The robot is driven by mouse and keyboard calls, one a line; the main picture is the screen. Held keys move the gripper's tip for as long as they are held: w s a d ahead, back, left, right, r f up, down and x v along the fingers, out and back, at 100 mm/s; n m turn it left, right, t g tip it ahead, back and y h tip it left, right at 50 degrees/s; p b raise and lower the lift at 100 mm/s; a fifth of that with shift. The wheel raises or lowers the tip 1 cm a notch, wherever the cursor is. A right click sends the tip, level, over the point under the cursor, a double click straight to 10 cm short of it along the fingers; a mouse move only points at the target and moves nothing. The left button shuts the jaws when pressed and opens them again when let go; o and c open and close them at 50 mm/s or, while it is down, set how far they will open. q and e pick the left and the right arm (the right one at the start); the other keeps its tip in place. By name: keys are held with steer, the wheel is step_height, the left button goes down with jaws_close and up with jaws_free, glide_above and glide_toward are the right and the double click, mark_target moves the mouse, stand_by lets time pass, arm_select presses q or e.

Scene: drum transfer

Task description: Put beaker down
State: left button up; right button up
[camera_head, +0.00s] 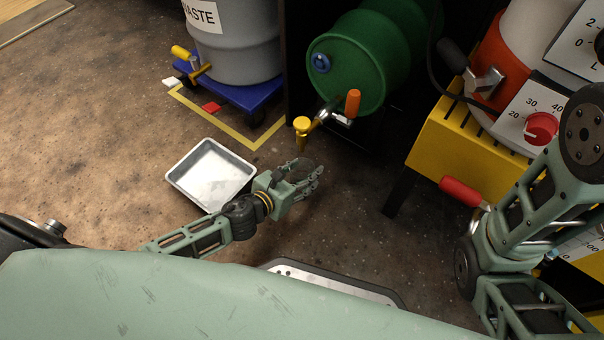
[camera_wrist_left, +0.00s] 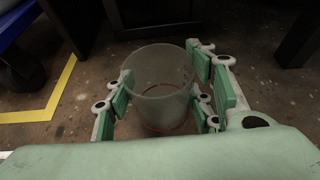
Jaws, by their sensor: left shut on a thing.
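My left gripper (camera_head: 308,177) is shut on a clear glass beaker, just below and in front of the green drum's tap. In the left wrist view the beaker (camera_wrist_left: 160,98) stands roughly upright between the green finger pads (camera_wrist_left: 162,88), open rim up. It looks empty, with a thin reddish ring near its base. In the head view the beaker is small and partly hidden by the fingers. I cannot tell whether its base touches the floor. My right arm shows at the right edge, but its gripper is out of view.
A grey tray (camera_head: 212,175) lies on the floor left of my left gripper. The green drum (camera_head: 345,62) has a yellow-tipped tap (camera_head: 302,125). A grey waste drum (camera_head: 235,45) stands on a blue dolly (camera_head: 235,93). A yellow stand (camera_head: 450,135) is at right.

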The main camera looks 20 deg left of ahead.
arm_select(q)
steer(key=shift+f, duration=0.1)
steer(key=o, duration=1)
steer(key=shift+o, duration=0.2)
steer(key=shift+s+r, duration=0.15)
steer(key=shift+r, duration=0.1)
steer(key=p+v, duration=0.4)
steer(key=v, duration=0.7)
steer(key=shift+s+a, duration=0.15)
steer(key=shift+s, duration=0.15)
